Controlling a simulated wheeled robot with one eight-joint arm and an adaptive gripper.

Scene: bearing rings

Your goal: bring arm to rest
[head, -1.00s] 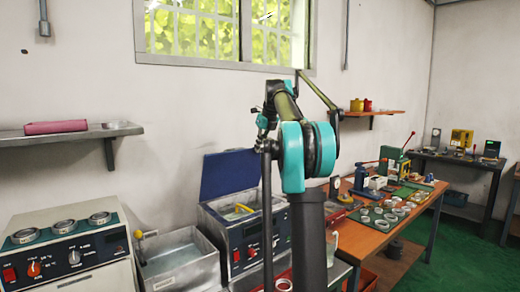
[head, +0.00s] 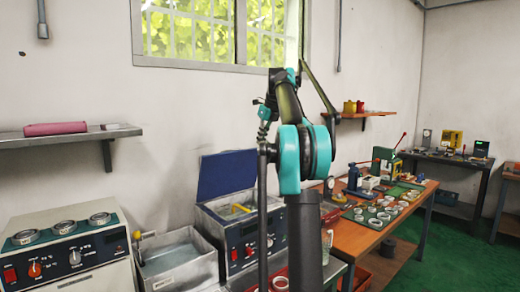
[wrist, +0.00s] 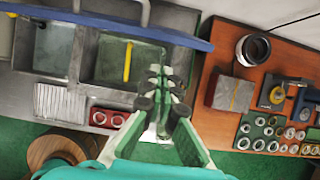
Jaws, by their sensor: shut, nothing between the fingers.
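My arm stands folded upright in the middle of the head view, with its teal joint (head: 290,158) in front of the benches. I cannot make out my gripper in the head view. In the wrist view my gripper (wrist: 162,106) shows from above, its green fingers with dark pads close together and nothing held. It hangs over the area between the steel basins and the orange bench.
The orange bench (head: 350,240) carries a green tray of bearing rings (head: 383,212) and a press (head: 383,163). A blue-lidded bath (head: 228,174), a steel basin (head: 175,258) and a heater with rings (head: 65,255) stand left. Green floor (head: 450,250) is open at right.

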